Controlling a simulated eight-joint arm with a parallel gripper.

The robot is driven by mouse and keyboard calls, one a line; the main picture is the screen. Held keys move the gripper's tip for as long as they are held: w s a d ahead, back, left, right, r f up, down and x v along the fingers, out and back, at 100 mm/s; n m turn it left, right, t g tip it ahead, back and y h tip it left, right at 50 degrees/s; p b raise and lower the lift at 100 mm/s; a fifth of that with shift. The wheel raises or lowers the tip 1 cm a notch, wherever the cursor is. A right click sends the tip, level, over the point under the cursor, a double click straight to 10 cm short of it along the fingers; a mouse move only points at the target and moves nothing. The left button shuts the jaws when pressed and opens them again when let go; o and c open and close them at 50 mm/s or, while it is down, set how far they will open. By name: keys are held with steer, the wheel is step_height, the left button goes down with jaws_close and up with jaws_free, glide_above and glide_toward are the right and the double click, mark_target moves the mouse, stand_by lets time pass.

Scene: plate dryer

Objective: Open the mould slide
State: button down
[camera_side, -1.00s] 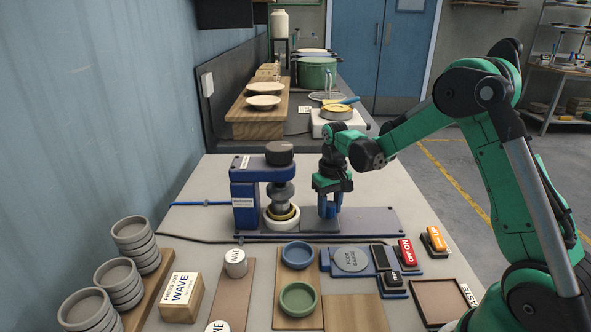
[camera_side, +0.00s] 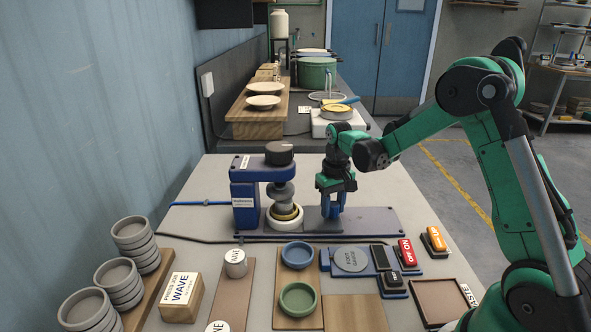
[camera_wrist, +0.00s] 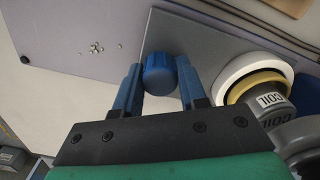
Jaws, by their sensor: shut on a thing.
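The mould press (camera_side: 244,205) is a blue frame with a dark top knob and a grey column. Under the column sits a white ring mould (camera_side: 284,221) with a yellowish inner ring; it also shows in the wrist view (camera_wrist: 226,84). A blue knob (camera_wrist: 159,72) stands on the grey slide plate (camera_wrist: 196,38) beside the ring. My gripper (camera_side: 332,212) is over the base plate (camera_side: 372,222), to the right of the press. In the wrist view my gripper (camera_wrist: 158,88) has its blue fingers on either side of the knob, shut on it.
In front lie a blue dish (camera_side: 297,255), a green dish (camera_side: 298,299) and red and orange switches (camera_side: 405,252). Stacks of grey dishes (camera_side: 120,284) stand at the left. A black cable crosses in front of the press.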

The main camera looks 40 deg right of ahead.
steer(key=s+d, duration=0.8)
steer(key=shift+s+d, duration=0.3)
steer(key=shift+d, duration=0.05)
steer(key=shift+c, duration=2.4)
jaws_free()
steer(key=shift+r, duration=2.85)
steer(key=shift+a, duration=0.15)
